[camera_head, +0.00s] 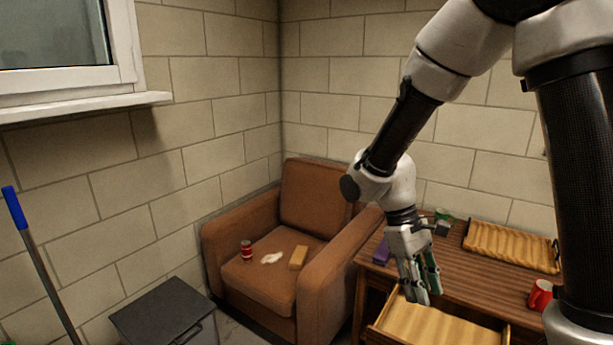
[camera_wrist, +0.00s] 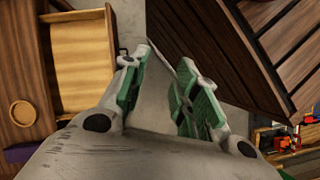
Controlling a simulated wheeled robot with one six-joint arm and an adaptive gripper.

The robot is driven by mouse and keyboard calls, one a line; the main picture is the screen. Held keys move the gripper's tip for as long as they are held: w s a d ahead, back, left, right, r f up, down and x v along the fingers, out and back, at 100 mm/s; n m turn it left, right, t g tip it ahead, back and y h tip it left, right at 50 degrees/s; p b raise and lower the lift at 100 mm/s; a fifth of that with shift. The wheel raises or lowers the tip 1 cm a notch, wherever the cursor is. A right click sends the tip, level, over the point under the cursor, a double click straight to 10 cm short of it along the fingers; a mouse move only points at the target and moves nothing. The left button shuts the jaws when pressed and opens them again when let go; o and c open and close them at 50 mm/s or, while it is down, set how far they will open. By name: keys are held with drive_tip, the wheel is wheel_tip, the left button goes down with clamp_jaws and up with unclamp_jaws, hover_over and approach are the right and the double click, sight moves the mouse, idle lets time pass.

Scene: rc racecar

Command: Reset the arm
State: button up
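My arm reaches in from the right in the head view, bent at its elbow and pointing down. My gripper (camera_head: 423,297) hangs over the front of the wooden table and its open drawer, as seen in the head view. In the wrist view, the gripper's (camera_wrist: 168,62) two fingers with green pads are apart. The pulled-out drawer (camera_head: 432,322) has a light wood bottom and looks empty in the part I can see. It also shows in the wrist view (camera_wrist: 85,60), left of the fingers.
The table (camera_head: 455,265) holds a ribbed wooden tray (camera_head: 510,246), a red mug (camera_head: 540,294) and a purple item (camera_head: 381,251). A brown armchair (camera_head: 285,215) holds a red can (camera_head: 246,250), a white spill or cloth and a tan block (camera_head: 298,257). A dark bin (camera_head: 163,312) stands left.

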drive_tip(key=s+d+r+m+t+y, duration=0.1)
drive_tip(key=s+d+r+m+t, duration=0.2)
drive_tip(key=d+r, duration=0.3)
drive_tip(key=s+d+r+m+t+y, duration=0.2)
drive_tip(key=s+d+r+m+t, duration=0.2)
drive_tip(key=d+r, duration=0.3)
wheel_tip(320, 180, up, 5)
drive_tip(key=shift+s+r+t, duration=0.1)
drive_tip(key=shift+s+t, duration=0.6)
drive_tip(key=shift+t, duration=0.1)
